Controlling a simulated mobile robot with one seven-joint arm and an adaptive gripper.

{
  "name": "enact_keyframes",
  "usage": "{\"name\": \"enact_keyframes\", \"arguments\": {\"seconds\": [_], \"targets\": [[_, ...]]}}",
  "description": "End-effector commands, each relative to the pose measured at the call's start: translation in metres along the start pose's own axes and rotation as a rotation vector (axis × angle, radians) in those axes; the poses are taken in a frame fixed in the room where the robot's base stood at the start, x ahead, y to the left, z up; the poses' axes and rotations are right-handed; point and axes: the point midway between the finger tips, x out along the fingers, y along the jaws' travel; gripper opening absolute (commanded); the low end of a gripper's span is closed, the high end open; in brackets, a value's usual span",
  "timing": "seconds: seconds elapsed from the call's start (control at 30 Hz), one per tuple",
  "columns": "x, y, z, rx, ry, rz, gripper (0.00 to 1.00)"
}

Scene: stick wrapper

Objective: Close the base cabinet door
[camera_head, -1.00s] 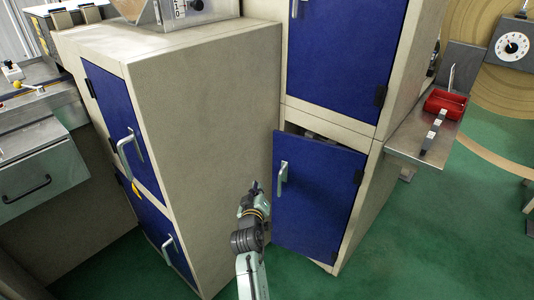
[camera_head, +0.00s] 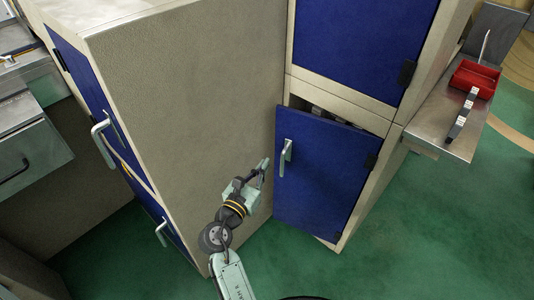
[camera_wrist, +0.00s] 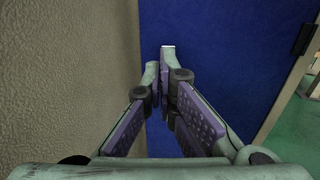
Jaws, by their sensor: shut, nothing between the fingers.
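The base cabinet door (camera_head: 322,178) is a blue panel with a pale grey handle (camera_head: 286,157) near its left edge and a dark hinge at its right. It stands ajar, with a gap above its top edge showing the dark inside of the cabinet. My gripper (camera_head: 265,164) is shut and empty, just left of the door's free edge, beside the beige side of the neighbouring cabinet. In the wrist view the shut fingers (camera_wrist: 160,66) point toward the blue door (camera_wrist: 215,50). Whether they touch it I cannot tell.
The tall beige cabinet (camera_head: 190,100) stands close on the left and leaves little room. A blue upper door (camera_head: 350,45) is shut above. A metal shelf (camera_head: 440,125) with a red tray (camera_head: 474,80) juts out at the right. Green floor (camera_head: 420,230) is clear at the lower right.

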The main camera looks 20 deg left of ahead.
Motion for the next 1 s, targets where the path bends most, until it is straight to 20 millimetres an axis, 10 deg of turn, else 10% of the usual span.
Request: {"name": "enact_keyframes", "arguments": {"seconds": [0.5, 1.0], "targets": [[0.104, 0.000, 0.002, 0.005, 0.001, -0.002, 0.00], [0.127, 0.000, 0.000, 0.006, 0.001, 0.001, 0.00]]}}
